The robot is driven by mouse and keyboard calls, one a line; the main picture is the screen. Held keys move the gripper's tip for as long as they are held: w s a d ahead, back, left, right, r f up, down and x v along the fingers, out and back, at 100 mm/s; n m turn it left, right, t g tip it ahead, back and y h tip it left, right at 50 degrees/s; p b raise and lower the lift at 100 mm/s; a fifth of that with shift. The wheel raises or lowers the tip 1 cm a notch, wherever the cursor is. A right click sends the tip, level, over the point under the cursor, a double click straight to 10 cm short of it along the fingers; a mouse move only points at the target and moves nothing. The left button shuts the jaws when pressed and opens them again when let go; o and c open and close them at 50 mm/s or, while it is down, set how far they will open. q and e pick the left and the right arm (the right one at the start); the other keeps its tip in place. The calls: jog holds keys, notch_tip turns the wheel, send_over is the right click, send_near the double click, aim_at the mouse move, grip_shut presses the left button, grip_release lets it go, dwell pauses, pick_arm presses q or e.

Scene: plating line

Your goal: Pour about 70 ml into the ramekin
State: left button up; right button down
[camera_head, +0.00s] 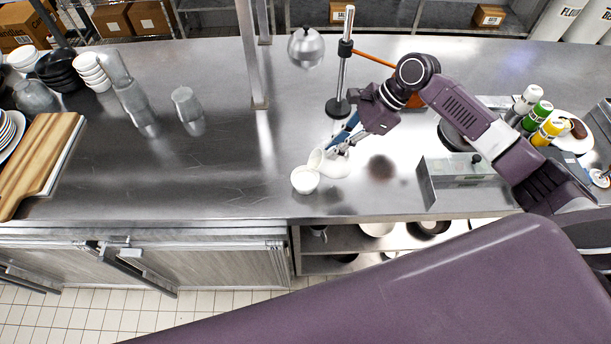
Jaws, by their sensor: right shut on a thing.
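The white ramekin (305,181) stands upright on the steel counter, near its front edge. My right gripper (341,148) is shut on a small white pouring vessel (334,166), just right of the ramekin. The vessel is tilted, with its pale mouth toward the left, close to the ramekin's rim. I cannot tell whether it touches the rim or whether liquid is flowing. The level inside the ramekin is too small to read. My left gripper is out of view.
A stand with a rod (342,75) is behind my right gripper. A steel box (455,181) and several bottles (537,115) are to the right. A steel post (252,60) rises behind left. A wooden board (40,160) lies far left. The counter left of the ramekin is clear.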

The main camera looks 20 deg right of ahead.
jog(key=shift+s+d+f+y, duration=0.1)
jog(key=shift+d+y, duration=0.4)
jog(key=shift+y, duration=0.4)
jog(key=shift+d+t+y, duration=0.3)
jog(key=shift+d+y, duration=0.05)
jog(key=shift+y, duration=0.25)
jog(key=shift+s+d+f+y+b, duration=0.15)
jog(key=shift+d+f+y+b, duration=0.2)
jog(key=shift+y+b, duration=0.2)
jog(key=d+f+y+b, duration=0.2)
jog(key=b, duration=0.3)
jog(key=s+d+f+t+y+b, duration=0.1)
jog(key=d+f+y+b, duration=0.1)
jog(key=b, duration=0.3)
jog(key=d+f+y+b, duration=0.2)
jog(key=y+b, duration=0.1)
jog(key=b, duration=0.2)
jog(key=shift+s+d+t, duration=0.15)
jog(key=shift+d+t, duration=0.15)
jog(key=shift+d, duration=0.15)
